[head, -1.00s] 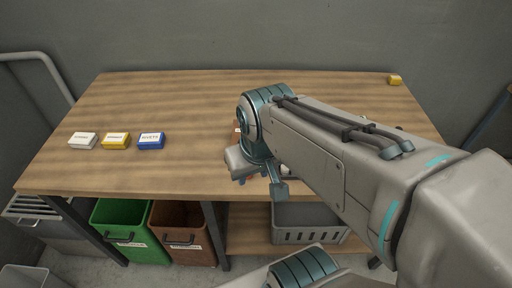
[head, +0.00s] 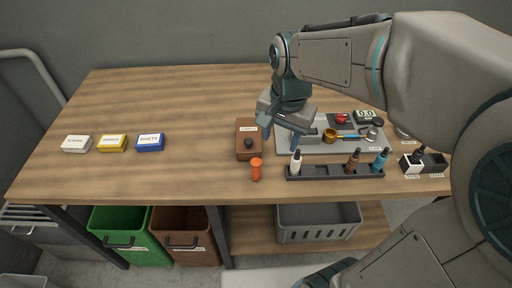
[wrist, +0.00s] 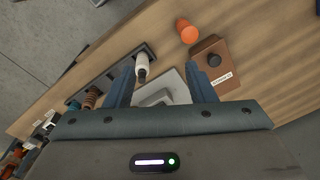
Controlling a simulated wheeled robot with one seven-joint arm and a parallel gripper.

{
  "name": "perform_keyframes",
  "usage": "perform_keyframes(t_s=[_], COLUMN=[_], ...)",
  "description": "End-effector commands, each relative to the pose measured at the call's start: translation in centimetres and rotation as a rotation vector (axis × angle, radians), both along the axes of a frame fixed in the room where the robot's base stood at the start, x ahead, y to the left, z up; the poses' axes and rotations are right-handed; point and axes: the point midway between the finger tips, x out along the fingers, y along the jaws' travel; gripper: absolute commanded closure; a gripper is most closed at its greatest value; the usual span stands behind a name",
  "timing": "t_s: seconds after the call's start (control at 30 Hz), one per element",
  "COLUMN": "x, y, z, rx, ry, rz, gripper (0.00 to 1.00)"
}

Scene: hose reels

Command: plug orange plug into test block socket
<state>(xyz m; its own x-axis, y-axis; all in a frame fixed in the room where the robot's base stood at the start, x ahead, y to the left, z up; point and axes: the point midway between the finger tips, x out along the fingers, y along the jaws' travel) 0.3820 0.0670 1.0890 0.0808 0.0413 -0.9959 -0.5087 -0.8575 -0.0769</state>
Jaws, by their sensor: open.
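The orange plug (head: 256,169) stands upright on the bare table in front of a brown labelled block (head: 240,147). It also shows in the wrist view (wrist: 187,32), beyond the fingers. The brown block, likely the test block, also shows in the wrist view (wrist: 205,49). It has a dark round part on top; I cannot tell whether this is a socket or something seated in it. My gripper (head: 284,132) is open and empty, above the table right of the brown block. In the wrist view its two fingers (wrist: 162,82) are spread, with nothing between them.
A dark rack (head: 325,173) holds white, brown and teal items right of the orange plug. A grey board (head: 286,149) with small parts lies behind it. White, yellow and blue labelled boxes (head: 150,142) sit at left. The table between is clear.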

Motion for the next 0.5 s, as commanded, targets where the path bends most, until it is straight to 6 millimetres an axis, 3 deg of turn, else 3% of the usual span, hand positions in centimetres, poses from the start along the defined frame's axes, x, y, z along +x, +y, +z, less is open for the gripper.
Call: perform_keyframes(t_s=[0.2, 0.37, 0.5], x=[3.3, 4.0, 4.0], y=[3.7, 4.7, 4.8], z=[-1.6, -2.4, -4.5], rx=[-0.019, -0.031, -0.033], ry=[0.072, 0.088, 0.092], rz=[-0.211, -0.276, -0.284], gripper=[0.5, 0.5, 0.5])
